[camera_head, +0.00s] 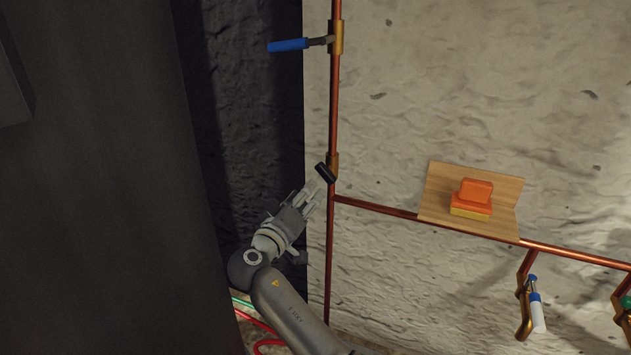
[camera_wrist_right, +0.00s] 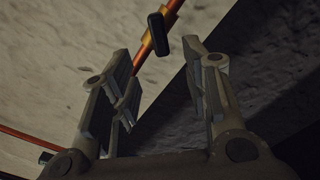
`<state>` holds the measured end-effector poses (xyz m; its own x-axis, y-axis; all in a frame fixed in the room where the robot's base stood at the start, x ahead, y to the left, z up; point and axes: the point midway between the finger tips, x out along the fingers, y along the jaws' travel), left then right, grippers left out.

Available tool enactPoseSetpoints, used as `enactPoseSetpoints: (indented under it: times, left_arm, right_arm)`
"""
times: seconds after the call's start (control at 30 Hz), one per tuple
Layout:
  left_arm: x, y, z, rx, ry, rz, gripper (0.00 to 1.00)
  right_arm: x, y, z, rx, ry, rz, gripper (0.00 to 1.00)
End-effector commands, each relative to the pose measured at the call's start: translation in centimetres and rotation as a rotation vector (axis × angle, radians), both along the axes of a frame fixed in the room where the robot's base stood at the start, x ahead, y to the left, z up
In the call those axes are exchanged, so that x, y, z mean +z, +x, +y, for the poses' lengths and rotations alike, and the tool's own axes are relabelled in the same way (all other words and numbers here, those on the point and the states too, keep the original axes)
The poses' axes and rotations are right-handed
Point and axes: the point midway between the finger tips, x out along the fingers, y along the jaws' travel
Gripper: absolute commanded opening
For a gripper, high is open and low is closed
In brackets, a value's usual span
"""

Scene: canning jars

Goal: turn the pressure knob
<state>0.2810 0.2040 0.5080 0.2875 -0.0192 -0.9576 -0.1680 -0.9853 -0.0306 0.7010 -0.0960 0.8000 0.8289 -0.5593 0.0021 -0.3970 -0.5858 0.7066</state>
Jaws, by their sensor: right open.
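A small black knob (camera_head: 325,173) sits on a brass fitting on the upright copper pipe in the head view. I take it for the pressure knob. It also shows at the top of the right wrist view (camera_wrist_right: 157,34), tilted, with the copper pipe behind it. My right gripper (camera_head: 311,196) is open and empty, just below and left of the knob, its fingers pointing up toward it. In the right wrist view its two fingers (camera_wrist_right: 163,85) are spread apart, and the knob lies beyond their tips, apart from them. My left gripper is not in view.
A blue-handled valve (camera_head: 288,45) is higher on the upright pipe (camera_head: 333,110). A wooden shelf (camera_head: 508,190) with an orange and yellow object (camera_head: 473,197) is on the right. A blue and white piece (camera_head: 536,308) hangs lower right. A dark panel (camera_head: 95,190) fills the left.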

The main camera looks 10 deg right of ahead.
Motion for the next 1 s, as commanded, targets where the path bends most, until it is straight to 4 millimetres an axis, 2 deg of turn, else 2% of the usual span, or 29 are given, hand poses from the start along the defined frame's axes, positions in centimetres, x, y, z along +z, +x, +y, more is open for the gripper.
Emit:
enactPoseSetpoints:
  times: [0.17, 0.5, 0.73, 1.0]
  left_arm:
    - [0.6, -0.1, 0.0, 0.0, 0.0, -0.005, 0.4]
    - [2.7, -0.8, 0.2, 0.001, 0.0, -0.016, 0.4]
    - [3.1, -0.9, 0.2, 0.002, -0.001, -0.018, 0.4]
    - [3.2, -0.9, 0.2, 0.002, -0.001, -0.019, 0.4]
  right_arm:
    - [0.1, 1.9, -1.4, -0.003, -0.003, -0.001, 0.42]
    - [0.0, 7.1, -4.8, -0.001, -0.002, 0.002, 0.42]
    - [0.0, 8.6, -5.8, 0.0, -0.002, 0.003, 0.42]
    - [0.0, 8.8, -6.0, 0.0, 0.001, 0.003, 0.42]
